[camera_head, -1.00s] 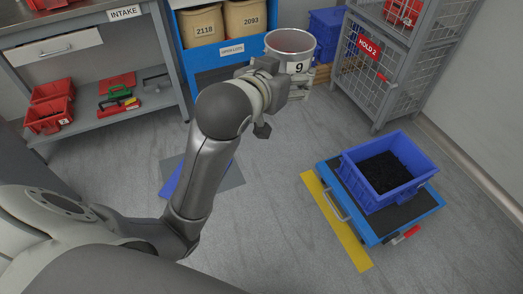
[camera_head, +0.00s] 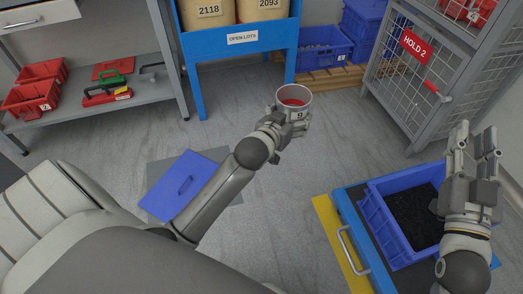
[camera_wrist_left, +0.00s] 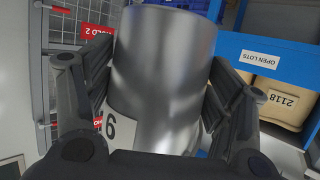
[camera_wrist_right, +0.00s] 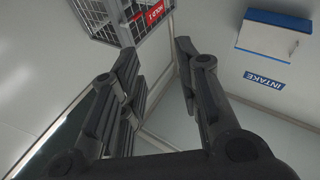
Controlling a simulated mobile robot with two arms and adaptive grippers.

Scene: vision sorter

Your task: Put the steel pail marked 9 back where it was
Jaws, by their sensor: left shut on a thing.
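The steel pail marked 9 (camera_head: 296,112) is in my left gripper (camera_head: 286,122), with red contents showing at its open top. My left gripper is shut on its side and holds it roughly upright over the grey floor. In the left wrist view the pail (camera_wrist_left: 160,65) fills the space between the fingers, and its 9 label is partly hidden. My right gripper (camera_head: 474,142) is open and empty, raised above the blue crate at the right. In the right wrist view its fingers (camera_wrist_right: 158,75) stand apart with nothing between them.
A blue trolley (camera_head: 347,212) carries a blue crate (camera_head: 384,222) of black material. The HOLD 2 cage (camera_head: 405,85) stands behind it. The blue OPEN LOTS stand (camera_head: 285,36) is at the back, the grey bench (camera_head: 150,108) at left. A blue lid (camera_head: 165,200) lies on the floor.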

